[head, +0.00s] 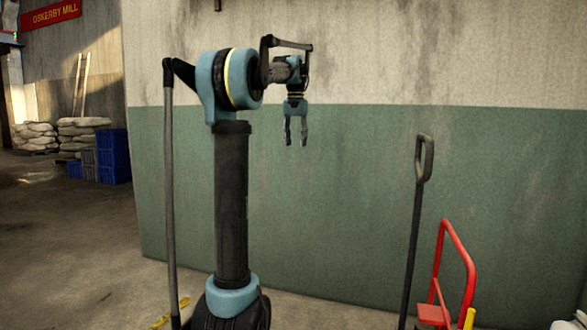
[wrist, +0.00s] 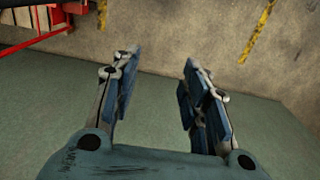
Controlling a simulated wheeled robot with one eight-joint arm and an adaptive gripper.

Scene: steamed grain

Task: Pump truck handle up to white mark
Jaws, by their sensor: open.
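A dark upright handle with a closed loop grip (head: 424,158) stands at the right of the head view, leaning slightly. It appears to be the truck handle; its lower end runs out of the frame, so the truck body is hidden. I cannot make out a white mark. My gripper (head: 296,144) hangs fingers down in front of the green wall, well to the left of the handle and apart from it. In the wrist view my gripper (wrist: 158,66) is open with nothing between its fingers.
A red tubular frame (head: 455,242) stands right of the handle, with a yellow post (head: 469,319) beside it. The green and cream wall (head: 350,200) is behind. Blue crates (head: 113,157) and stacked sacks (head: 36,137) are far left. Yellow floor strips (wrist: 257,32) show in the wrist view.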

